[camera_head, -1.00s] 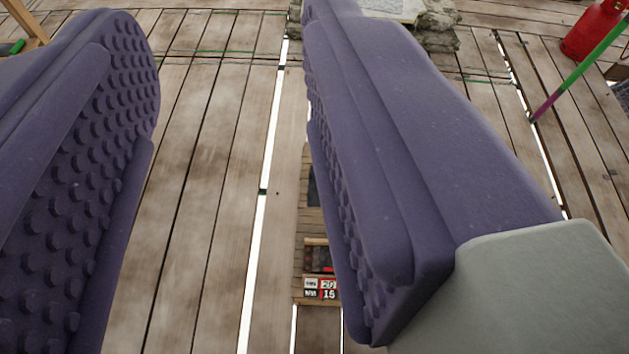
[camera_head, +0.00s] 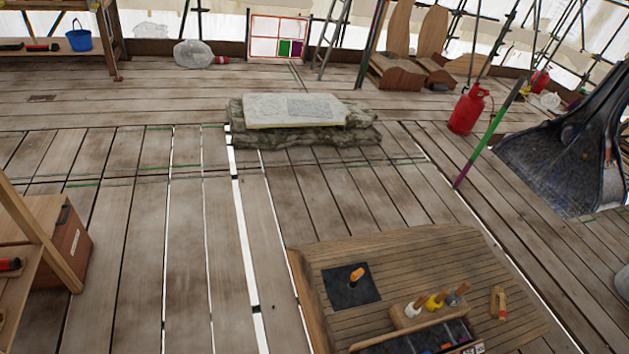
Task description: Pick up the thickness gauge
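My gripper does not show in this view. I cannot pick out the thickness gauge for certain. A slatted wooden bench (camera_head: 400,265) stands at the lower right. On it lies a dark square mat (camera_head: 337,291) with a small orange-topped item (camera_head: 358,274) on it. A wooden rack (camera_head: 419,321) on the bench holds a few handled items with white, yellow and grey parts. A small wooden item with a reddish part (camera_head: 499,304) lies to the right of the rack. A dark tray (camera_head: 415,345) is cut off at the bottom edge.
A stone slab on rough rock (camera_head: 250,112) lies beyond the bench. A red gas cylinder (camera_head: 467,109) and a green-purple pole (camera_head: 487,138) stand right of it. A wooden box (camera_head: 72,254) is at left. The plank floor between is clear.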

